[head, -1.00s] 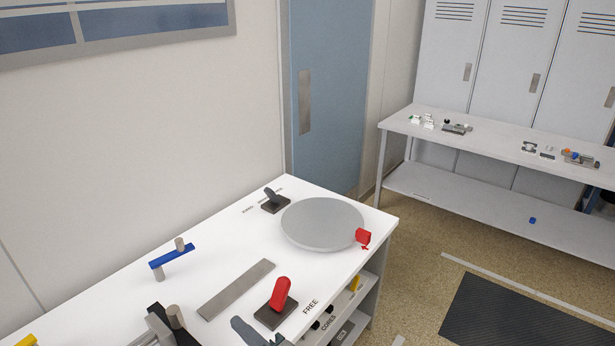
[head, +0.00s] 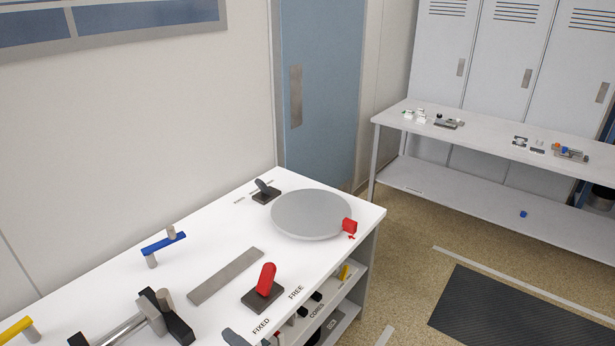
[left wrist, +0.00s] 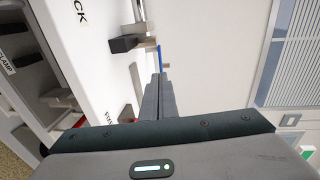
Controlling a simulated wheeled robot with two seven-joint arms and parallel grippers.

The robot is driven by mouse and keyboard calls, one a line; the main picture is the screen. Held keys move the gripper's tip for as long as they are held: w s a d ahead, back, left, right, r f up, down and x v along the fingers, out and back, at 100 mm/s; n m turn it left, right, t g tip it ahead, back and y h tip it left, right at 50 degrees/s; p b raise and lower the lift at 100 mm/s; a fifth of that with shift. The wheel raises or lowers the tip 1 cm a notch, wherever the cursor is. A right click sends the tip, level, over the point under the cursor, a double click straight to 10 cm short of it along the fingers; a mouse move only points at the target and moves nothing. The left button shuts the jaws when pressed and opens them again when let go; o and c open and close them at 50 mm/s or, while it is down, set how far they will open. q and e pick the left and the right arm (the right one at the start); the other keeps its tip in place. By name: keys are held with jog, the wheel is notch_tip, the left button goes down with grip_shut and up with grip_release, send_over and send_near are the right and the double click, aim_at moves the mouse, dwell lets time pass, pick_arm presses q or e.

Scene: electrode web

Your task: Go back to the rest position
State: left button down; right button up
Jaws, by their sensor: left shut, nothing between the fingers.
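My left gripper (head: 235,338) shows only as a grey tip at the bottom edge of the head view, by the white table's front edge. In the left wrist view its fingers (left wrist: 158,97) are shut together with nothing between them. They point along the white table (left wrist: 95,45), seen sideways, and appear apart from the things on it. My right gripper is in neither view.
The white table (head: 215,235) bears a grey round disc (head: 311,214), a red lever (head: 266,280), a black lever (head: 266,191), a flat grey bar (head: 226,276) and a blue-topped bar (head: 163,243). A bench (head: 480,137) stands at the back right.

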pick_arm(q)
jog(key=s+a+f+n+g+h, duration=0.2)
jog(key=s+a+f+g+h, duration=0.1)
jog(key=s+f, duration=0.4)
jog(key=s+a+f+n+g+h, duration=0.2)
jog(key=s+a+f+g+h, duration=0.15)
jog(key=s+f, duration=0.4)
jog(key=s+r+n+h, duration=0.1)
jog(key=s+r+h, duration=0.2)
jog(key=s, duration=0.4)
jog(key=s+r+n+h, duration=0.1)
jog(key=s+r+h, duration=0.15)
jog(key=s, duration=0.45)
notch_tip(320, 180, down, 31)
jog(key=s+g+b, duration=0.1)
jog(key=s+g, duration=0.1)
jog(key=s+a+f+g+b, duration=0.1)
jog(key=s+a+f, duration=0.1)
jog(key=s+f, duration=1.5)
jog(key=shift+s+a+f+m, duration=0.15)
jog(key=shift+s+f+m, duration=0.1)
jog(key=shift+m, duration=0.05)
